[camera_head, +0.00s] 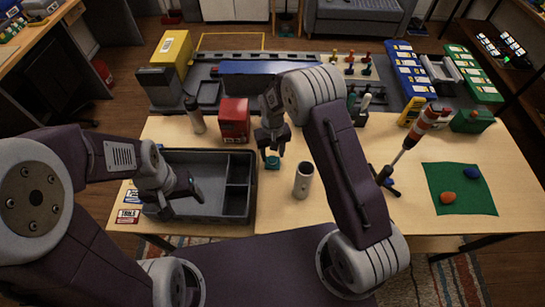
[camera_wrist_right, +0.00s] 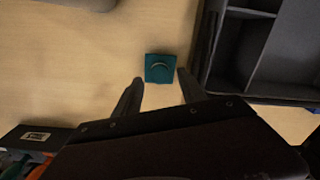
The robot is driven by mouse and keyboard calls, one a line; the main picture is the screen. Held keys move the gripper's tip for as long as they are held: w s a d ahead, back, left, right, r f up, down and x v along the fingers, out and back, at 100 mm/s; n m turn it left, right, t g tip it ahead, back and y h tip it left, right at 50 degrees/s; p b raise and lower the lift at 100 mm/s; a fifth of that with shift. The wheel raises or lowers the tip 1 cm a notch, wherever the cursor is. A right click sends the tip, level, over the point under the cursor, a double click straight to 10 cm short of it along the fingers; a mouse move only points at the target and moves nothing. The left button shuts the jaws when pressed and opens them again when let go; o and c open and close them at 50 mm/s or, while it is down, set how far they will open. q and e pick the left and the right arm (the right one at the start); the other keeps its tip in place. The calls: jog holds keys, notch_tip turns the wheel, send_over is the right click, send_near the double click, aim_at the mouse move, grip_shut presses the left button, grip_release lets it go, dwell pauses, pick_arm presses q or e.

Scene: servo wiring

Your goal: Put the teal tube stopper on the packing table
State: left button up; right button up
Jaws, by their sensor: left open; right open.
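The teal tube stopper (camera_head: 272,162) is on the pale wooden packing table (camera_head: 232,218), just right of the grey tray. My right gripper (camera_head: 274,148) is right above it, pointing down and open. In the right wrist view the stopper (camera_wrist_right: 160,68) shows as a small teal square with a curved top, just beyond and between the spread fingertips (camera_wrist_right: 160,82). I cannot tell whether a finger touches it. My left gripper (camera_head: 186,190) is open and empty over the left part of the tray.
The divided grey tray (camera_head: 250,185) stands left of the stopper. A screwdriver (camera_head: 408,142) and a green mat (camera_head: 470,203) are further right.

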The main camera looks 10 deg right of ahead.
aim_at(273, 158)
notch_tip(273, 158, up, 10)
jog(key=b, duration=0.1)
jog(key=shift+f, duration=0.2)
dwell(0.3)
